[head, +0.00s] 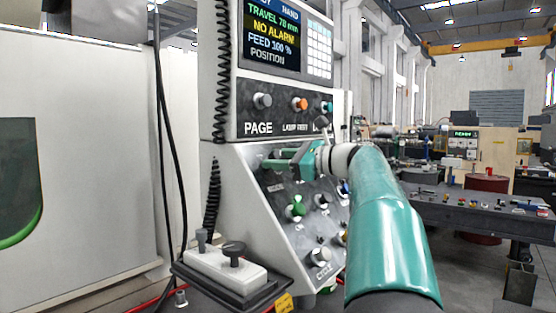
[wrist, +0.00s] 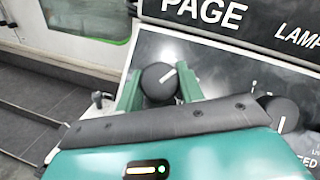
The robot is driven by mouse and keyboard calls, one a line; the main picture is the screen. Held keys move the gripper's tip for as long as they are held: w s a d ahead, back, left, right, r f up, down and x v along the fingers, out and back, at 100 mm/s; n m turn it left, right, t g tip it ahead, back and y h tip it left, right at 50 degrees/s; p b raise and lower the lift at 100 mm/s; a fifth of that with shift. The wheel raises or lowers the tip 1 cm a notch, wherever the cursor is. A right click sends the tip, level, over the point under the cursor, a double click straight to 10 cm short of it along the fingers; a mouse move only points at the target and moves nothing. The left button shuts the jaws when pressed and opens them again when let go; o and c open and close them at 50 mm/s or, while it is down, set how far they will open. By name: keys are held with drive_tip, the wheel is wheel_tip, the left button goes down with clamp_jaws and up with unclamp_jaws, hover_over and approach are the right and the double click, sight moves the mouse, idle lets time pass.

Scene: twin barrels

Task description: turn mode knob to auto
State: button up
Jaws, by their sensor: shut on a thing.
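A dark round knob (wrist: 159,81) with a white pointer line sits on the sloped control panel (head: 240,205), below the PAGE label. It is between the two green fingers of my gripper (wrist: 160,88), which are shut on it. The pointer line slants up to the right in the wrist view. I take it as the mode knob; its own label is hidden. In the head view my gripper (head: 278,160) reaches the panel's upper left, and the knob is mostly hidden there. The screen (head: 272,36) reads HAND at the top, with NO ALARM below.
Another dark knob (wrist: 283,117) with a white line is right of my gripper. Green, black and grey controls (head: 297,209) sit lower on the panel. A white pedestal box (head: 222,268) with dark knobs juts out below. A bench (head: 480,215) with small parts stands at the right.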

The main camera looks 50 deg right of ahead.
drive_tip(key=n+g+y, duration=0.1)
drive_tip(key=n, duration=0.1)
drive_tip(key=n+y, duration=0.1)
drive_tip(key=n, duration=0.2)
drive_tip(key=shift+d+g, duration=0.1)
drive_tip(key=shift+g, duration=0.3)
drive_tip(key=shift+n+g+y, duration=1)
drive_tip(key=shift+n+g, duration=0.2)
drive_tip(key=shift+n, duration=0.9)
drive_tip(key=o, duration=1)
